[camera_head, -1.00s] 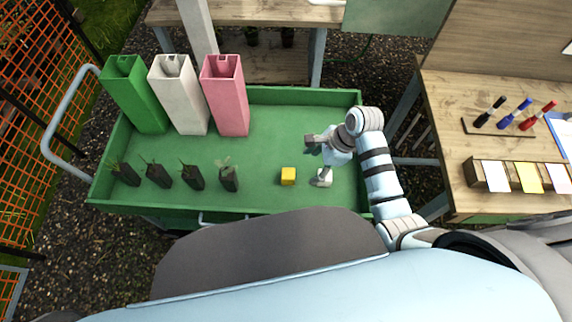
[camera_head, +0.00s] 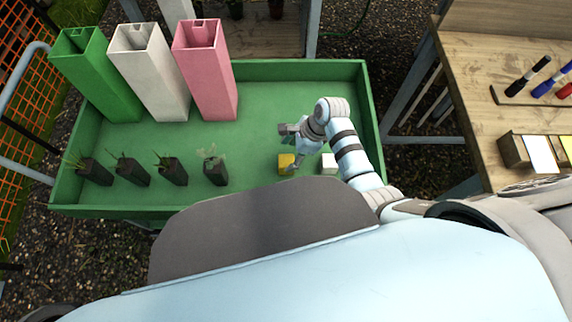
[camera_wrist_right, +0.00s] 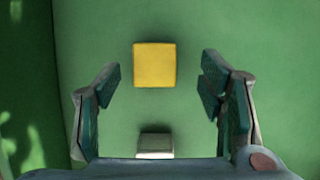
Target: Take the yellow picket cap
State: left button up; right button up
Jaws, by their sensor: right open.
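The yellow picket cap (camera_head: 286,161) is a small yellow block on the green tray of the cart (camera_head: 262,190). My right gripper (camera_head: 289,149) is open and empty close to it, with one finger partly covering the cap in the head view. In the right wrist view the yellow cap (camera_wrist_right: 154,65) lies between the lines of the two open fingers, with a gap on both sides. It appears to rest on the tray, below the fingers. My left gripper is not in view.
A white cap (camera_head: 328,163) sits just right of the yellow one. Several dark seedling pots (camera_head: 173,171) stand to the left. Green (camera_head: 100,80), white (camera_head: 150,75) and pink (camera_head: 207,75) picket tubes stand at the back left. A wooden bench (camera_head: 480,80) is at right.

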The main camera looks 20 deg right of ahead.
aim_at(287, 160)
jog(key=x, duration=0.1)
jog(key=b+x, duration=0.1)
jog(key=x, duration=0.1)
jog(key=b+x, duration=0.1)
jog(key=shift+s+f, duration=0.35)
jog(key=shift+f, duration=0.15)
jog(key=shift+r, duration=0.1)
jog(key=c, duration=0.9)
